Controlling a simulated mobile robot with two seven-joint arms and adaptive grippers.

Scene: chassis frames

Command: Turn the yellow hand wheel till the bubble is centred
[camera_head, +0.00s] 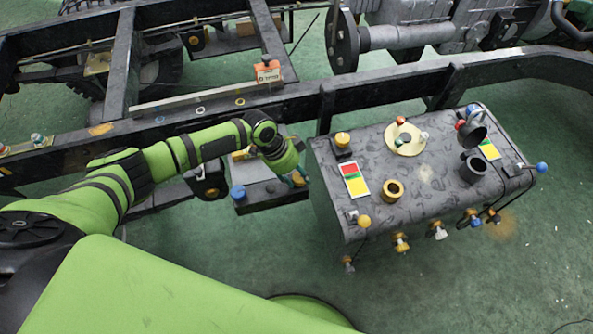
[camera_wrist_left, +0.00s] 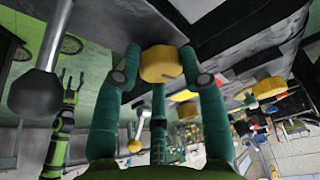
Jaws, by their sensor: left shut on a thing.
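My left gripper (camera_head: 298,179) is at the right side of a small dark box beside the chassis rail in the head view. In the left wrist view, the fingers of my left gripper (camera_wrist_left: 160,80) are closed around a yellow hand wheel (camera_wrist_left: 162,62) under a dark surface. In the head view the gripper mostly hides this wheel. I cannot make out a bubble in either view. My right gripper (camera_wrist_left: 71,84) shows small at the left of the left wrist view, with its fingers spread and nothing between them.
A dark console (camera_head: 440,190) with knobs, levers and cups stands right of my left gripper. A black chassis rail (camera_head: 285,108) runs behind it. A blue knob (camera_head: 238,192) sits on the small box. The green floor (camera_head: 430,300) in front is clear.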

